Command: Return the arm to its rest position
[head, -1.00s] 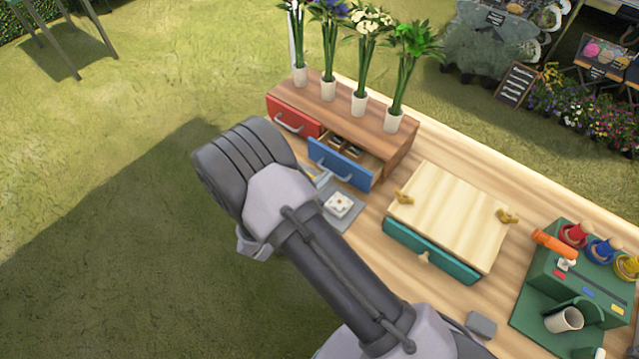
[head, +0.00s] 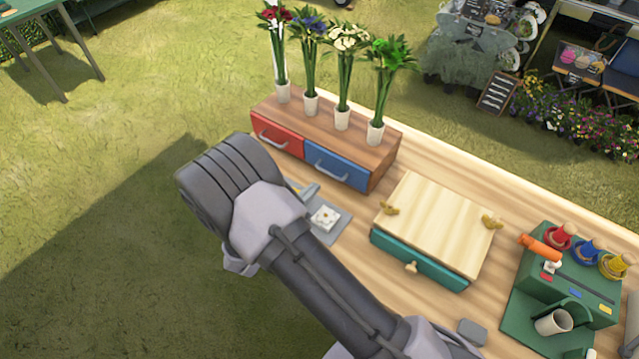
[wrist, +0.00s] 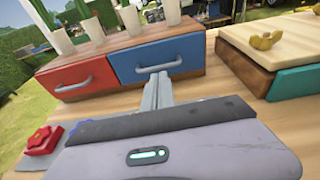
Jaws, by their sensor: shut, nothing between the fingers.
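My gripper (wrist: 157,92) shows in the wrist view with its two grey fingers together and nothing held. The fingertips point at the front of the blue drawer (wrist: 160,58), near its handle; I cannot tell whether they touch it. In the head view my bulky arm hides most of the gripper. The blue drawer (head: 337,167) is shut, flush beside the shut red drawer (head: 277,136) in the wooden cabinet (head: 383,150).
Several white vases of flowers (head: 341,119) stand on the cabinet. A pale wooden box (head: 437,222) with a teal drawer (head: 418,260) and a green stand (head: 562,285) lie to the right. Grass is open at left.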

